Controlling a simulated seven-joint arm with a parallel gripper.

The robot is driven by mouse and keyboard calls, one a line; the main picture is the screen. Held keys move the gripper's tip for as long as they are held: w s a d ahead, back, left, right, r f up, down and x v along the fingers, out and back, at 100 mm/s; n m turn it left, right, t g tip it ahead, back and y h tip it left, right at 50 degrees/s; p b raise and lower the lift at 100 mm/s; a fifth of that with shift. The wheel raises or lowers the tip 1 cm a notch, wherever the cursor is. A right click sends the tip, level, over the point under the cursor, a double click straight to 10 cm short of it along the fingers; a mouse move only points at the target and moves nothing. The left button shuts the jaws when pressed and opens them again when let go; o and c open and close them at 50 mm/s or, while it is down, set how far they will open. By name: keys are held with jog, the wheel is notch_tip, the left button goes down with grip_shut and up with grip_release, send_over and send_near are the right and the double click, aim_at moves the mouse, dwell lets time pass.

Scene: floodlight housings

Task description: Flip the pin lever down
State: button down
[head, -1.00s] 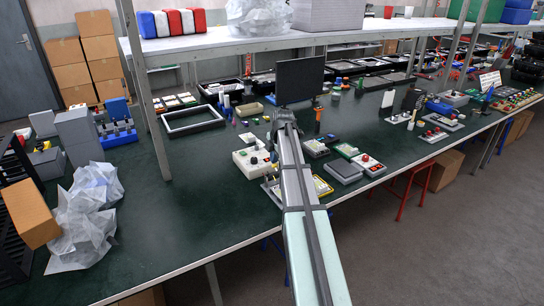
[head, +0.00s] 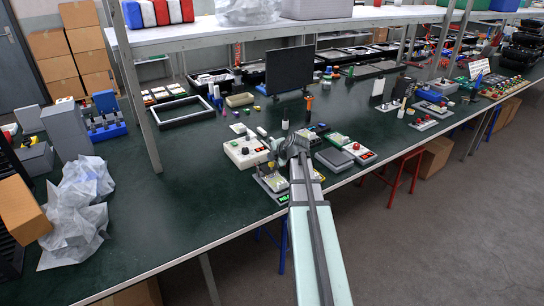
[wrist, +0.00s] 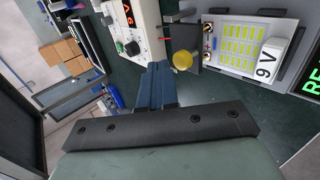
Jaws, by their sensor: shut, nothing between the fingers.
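My gripper (wrist: 157,68) is shut and empty, its blue fingers together in the wrist view. In the head view my gripper (head: 274,146) is over the near part of the bench, by a white box with a red display (head: 245,152). I cannot tell whether this knob is the pin lever. A light panel with yellow-green cells (wrist: 240,40) lies right of it.
A white block marked "9 V" (wrist: 268,58) and a green-lit display (wrist: 312,75) are at the right of the wrist view. Small devices (head: 333,158) stand right of my gripper. A black screen (head: 290,68) stands behind.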

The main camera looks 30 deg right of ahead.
jog(key=shift+r, duration=0.15)
jog(key=shift+r, duration=0.65)
jog(key=shift+r, duration=0.1)
jog(key=f+v, duration=0.1)
jog(key=v, duration=1.1)
jog(key=shift+s+r, duration=0.25)
jog(key=shift+s, duration=0.4)
